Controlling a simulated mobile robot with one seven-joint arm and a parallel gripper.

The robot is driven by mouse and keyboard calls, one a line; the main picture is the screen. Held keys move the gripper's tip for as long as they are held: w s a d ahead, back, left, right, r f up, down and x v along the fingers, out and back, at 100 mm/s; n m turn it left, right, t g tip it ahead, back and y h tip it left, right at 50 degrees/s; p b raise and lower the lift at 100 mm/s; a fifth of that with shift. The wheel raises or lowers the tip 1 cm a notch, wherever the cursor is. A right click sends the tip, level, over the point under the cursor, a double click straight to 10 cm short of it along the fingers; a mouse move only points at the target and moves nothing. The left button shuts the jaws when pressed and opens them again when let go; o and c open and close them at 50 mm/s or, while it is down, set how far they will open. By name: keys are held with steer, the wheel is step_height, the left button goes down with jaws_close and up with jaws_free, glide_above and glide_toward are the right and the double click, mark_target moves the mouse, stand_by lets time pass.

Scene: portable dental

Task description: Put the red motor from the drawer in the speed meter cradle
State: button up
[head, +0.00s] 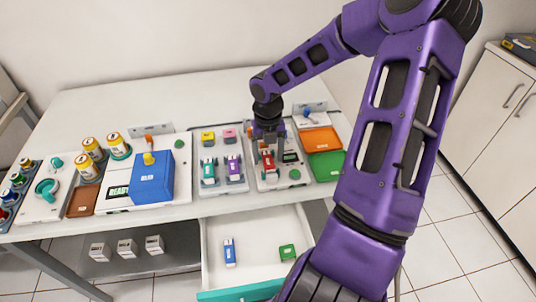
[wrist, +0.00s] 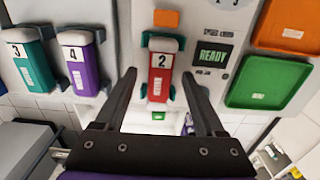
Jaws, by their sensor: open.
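The red motor (wrist: 160,82), marked 2, lies on the speed meter panel (head: 292,174), beside its READY display (wrist: 213,53). It appears to sit in the cradle there, which is mostly hidden beneath it. In the head view the red motor (head: 268,162) is partly hidden by my gripper. My gripper (wrist: 158,76) is open, with one finger on each side of the motor and visible gaps between. It also shows in the head view (head: 268,151), just above the panel. The drawer (head: 253,270) is open and holds a blue item (head: 230,252) and a green item (head: 287,252).
A teal motor (head: 208,171) and a purple motor (head: 234,168) stand left of the panel. Orange (head: 319,140) and green (head: 326,165) trays are at its right. A blue box (head: 153,178) is further left. The rear tabletop is bare.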

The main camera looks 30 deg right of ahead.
step_height(320, 180, up, 17)
steer(key=p, duration=0.2)
steer(key=shift+r+p, duration=0.2)
steer(key=shift+p, duration=0.1)
